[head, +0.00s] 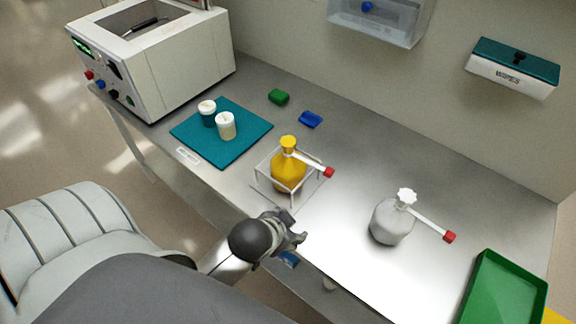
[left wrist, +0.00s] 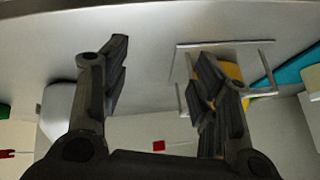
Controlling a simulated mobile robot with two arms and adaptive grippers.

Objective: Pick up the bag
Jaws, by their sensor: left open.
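I cannot make out anything that is clearly a bag in either view. My left gripper (head: 298,238) is above the front edge of the steel bench (head: 345,205), in front of the wire rack (head: 268,183). In the left wrist view my left gripper (left wrist: 163,80) has its two fingers wide apart with nothing between them. The yellow bottle (head: 288,172) stands in the rack, partly behind the right finger in the wrist view. A small blue thing (head: 288,259) shows just below my left gripper, partly hidden. My right gripper is not in view.
A grey-white bottle (head: 390,222) with a red-tipped spout stands to the right. A green tray (head: 478,285) is at the far right. Two jars (head: 226,126) stand on a teal mat (head: 247,142) beside a white instrument (head: 180,75). Small green (head: 278,97) and blue (head: 311,119) items lie behind.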

